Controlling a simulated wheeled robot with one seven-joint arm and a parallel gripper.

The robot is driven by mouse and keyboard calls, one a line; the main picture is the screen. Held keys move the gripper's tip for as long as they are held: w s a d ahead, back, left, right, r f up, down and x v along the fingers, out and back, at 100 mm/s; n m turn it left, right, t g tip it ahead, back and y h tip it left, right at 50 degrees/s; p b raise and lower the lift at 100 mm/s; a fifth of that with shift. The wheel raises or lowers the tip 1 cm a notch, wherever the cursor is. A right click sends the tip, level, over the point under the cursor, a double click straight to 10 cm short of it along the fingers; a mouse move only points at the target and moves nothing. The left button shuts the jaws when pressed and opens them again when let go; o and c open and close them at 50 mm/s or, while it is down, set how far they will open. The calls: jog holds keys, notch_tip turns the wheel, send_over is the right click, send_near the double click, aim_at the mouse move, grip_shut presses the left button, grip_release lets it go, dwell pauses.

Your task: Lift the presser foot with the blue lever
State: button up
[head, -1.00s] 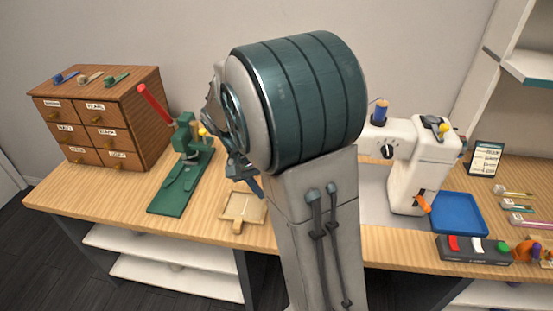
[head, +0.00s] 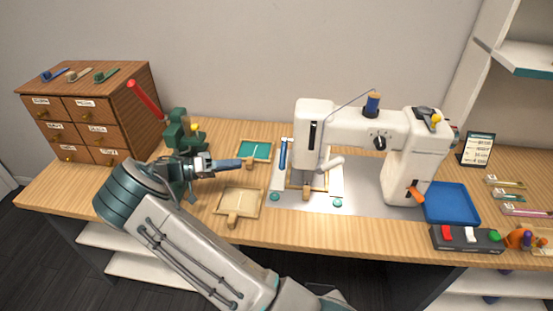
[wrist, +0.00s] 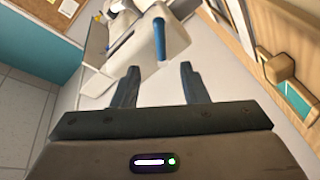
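The white sewing machine (head: 330,120) stands on a grey plate on the table. The blue lever (head: 283,153) points upright at the left of the machine's head. It also shows in the wrist view (wrist: 160,40), ahead of and between my fingers. My gripper (head: 240,163) is to the left of the lever, pointing right at it, with a gap between. In the wrist view my gripper (wrist: 159,78) is open, its fingers apart and nothing between them. The presser foot is too small to make out under the head, where a wooden frame (head: 306,191) lies.
A green press with a red handle (head: 145,99) and a drawer cabinet (head: 125,85) stand left. An orange lever (head: 415,194), blue tray (head: 450,204) and switch box (head: 467,239) are right.

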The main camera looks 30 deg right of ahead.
aim_at(285, 154)
jog(key=p+x, duration=0.3)
jog(key=x, duration=1)
jog(key=shift+d, duration=0.3)
grip_shut()
